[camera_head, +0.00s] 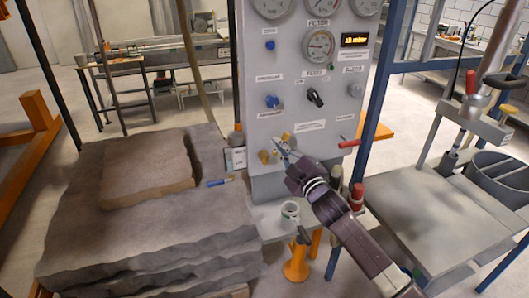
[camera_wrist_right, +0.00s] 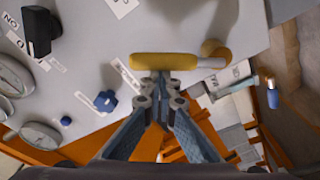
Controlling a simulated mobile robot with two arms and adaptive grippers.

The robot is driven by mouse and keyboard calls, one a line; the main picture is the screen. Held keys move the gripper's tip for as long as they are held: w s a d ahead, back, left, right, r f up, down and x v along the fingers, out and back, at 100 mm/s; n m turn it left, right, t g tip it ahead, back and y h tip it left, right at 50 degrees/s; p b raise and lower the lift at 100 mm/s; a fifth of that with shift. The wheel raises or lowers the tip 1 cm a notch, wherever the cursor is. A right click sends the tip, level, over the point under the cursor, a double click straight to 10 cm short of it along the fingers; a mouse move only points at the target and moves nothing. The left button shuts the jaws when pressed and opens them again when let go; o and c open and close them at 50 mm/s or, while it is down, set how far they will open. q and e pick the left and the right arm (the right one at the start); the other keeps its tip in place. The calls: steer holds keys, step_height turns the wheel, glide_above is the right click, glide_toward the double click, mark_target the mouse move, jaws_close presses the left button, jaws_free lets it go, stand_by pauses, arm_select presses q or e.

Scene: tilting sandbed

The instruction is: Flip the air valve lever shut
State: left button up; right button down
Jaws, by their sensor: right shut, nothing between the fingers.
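A yellow-handled lever (camera_wrist_right: 150,61) crosses the top of the right wrist view, with a short silver stem running right to a brass-coloured fitting (camera_wrist_right: 216,52) on the grey panel. In the head view its yellow handle (camera_head: 285,136) shows small on the lower panel. My right gripper (camera_wrist_right: 160,84) is shut and empty. Its fingertips are right at the lever's handle; I cannot tell whether they touch it. In the head view my right gripper (camera_head: 282,144) points up at the lower panel from the right. My left gripper is not in view.
The grey panel (camera_head: 290,60) carries gauges, blue knobs, a black switch (camera_head: 315,97) and a red lever (camera_head: 349,143) at its lower right. A layered sandbed (camera_head: 150,235) lies left. A grey table (camera_head: 430,215) stands right.

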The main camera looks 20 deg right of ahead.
steer(key=d+f+m+h+b, duration=0.2)
steer(key=d+f+m, duration=0.3)
steer(key=m, duration=0.7)
steer(key=shift+f+m+t+b, duration=0.4)
steer(key=shift+f, duration=0.1)
steer(key=shift+w+f, duration=0.1)
step_height(320, 180, up, 5)
steer(key=w+p, duration=0.1)
steer(key=p, duration=0.3)
steer(key=s+f+b, duration=0.2)
steer(key=s+b, duration=0.1)
steer(key=s, duration=0.7)
steer(key=shift+d+b, duration=0.25)
steer(key=shift+b, duration=0.15)
